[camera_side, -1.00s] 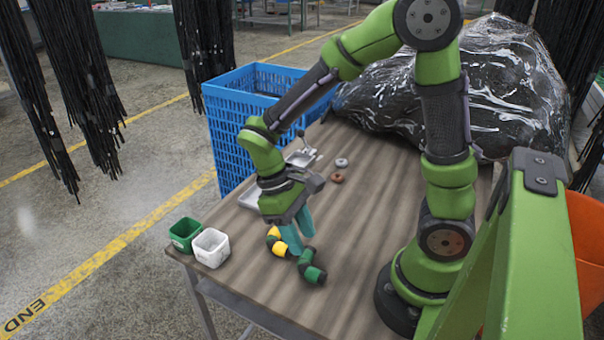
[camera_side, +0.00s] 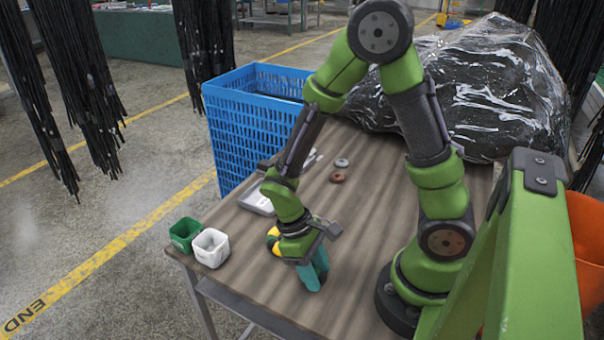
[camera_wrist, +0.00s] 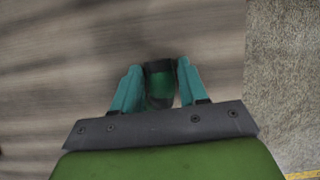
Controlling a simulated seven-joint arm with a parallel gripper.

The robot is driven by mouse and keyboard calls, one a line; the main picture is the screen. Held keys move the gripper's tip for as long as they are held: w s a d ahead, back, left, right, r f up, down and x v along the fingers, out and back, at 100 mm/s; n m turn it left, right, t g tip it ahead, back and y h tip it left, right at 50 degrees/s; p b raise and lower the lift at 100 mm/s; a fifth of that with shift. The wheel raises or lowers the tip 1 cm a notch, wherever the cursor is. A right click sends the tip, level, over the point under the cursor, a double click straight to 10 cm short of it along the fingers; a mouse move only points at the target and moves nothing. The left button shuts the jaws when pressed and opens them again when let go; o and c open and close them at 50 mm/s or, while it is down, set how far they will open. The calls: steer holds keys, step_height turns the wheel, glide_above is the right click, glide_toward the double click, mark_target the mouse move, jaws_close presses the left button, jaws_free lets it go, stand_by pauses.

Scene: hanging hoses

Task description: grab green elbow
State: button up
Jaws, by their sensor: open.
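The green elbow (camera_wrist: 161,86), a green pipe piece with a black end, lies on the table between the two teal fingers of my gripper (camera_wrist: 158,84) in the wrist view. The fingers are open, with a small gap on each side of it. In the side view my gripper (camera_side: 314,275) is low over the table near its front edge, and it hides the green elbow there. A yellow elbow (camera_side: 273,240) with dark ends lies just left of my gripper, partly hidden by it.
A green bin (camera_side: 184,236) and a white bin (camera_side: 211,248) stand at the table's left corner. A blue crate (camera_side: 245,125) stands behind the table. A grey ring (camera_side: 342,162) and a brown ring (camera_side: 337,177) lie farther back, near a light tray (camera_side: 256,201).

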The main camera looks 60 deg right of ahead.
jaws_close()
